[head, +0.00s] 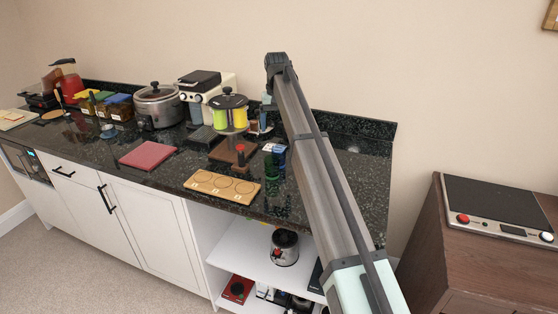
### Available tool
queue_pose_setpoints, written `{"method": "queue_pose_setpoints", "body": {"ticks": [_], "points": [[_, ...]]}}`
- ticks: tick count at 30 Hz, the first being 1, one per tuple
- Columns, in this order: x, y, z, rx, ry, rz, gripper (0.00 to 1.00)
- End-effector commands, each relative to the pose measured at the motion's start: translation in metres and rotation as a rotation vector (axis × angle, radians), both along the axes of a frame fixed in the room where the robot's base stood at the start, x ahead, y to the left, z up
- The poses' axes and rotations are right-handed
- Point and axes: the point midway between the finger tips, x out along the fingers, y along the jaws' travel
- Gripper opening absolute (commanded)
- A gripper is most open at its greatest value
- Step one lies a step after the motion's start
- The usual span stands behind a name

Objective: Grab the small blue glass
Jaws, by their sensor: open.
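A small bluish, glass-like item (108,131) sits on the dark counter at the left, in front of the row of coloured bins. It looks like the small blue glass, but it is too small to be sure. A small blue item (279,150) also stands beside my arm, with a dark green one (268,149) next to it; I cannot tell what they are. My arm rises from the lower right across the counter to a dark joint near the wall. My gripper's fingers cannot be made out; they seem hidden behind my arm, well right of the bluish item.
A red blender (70,84) stands far left. A wooden cabinet (470,262) with a cooktop (497,205) stands right.

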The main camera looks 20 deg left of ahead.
Motion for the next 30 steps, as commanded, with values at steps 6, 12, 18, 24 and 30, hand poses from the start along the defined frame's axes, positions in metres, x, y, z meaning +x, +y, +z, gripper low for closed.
{"method": "queue_pose_setpoints", "body": {"ticks": [6, 12, 18, 24, 30], "points": [[-0.001, -0.001, -0.039, -0.002, 0.001, -0.001, 0.87], [0.000, -0.001, -0.063, -0.001, 0.000, -0.001, 0.87], [0.001, -0.002, -0.071, -0.001, 0.000, -0.001, 0.87], [0.006, -0.005, -0.095, -0.002, 0.001, -0.001, 0.87], [0.007, -0.006, -0.116, 0.000, -0.001, -0.001, 0.87]]}}
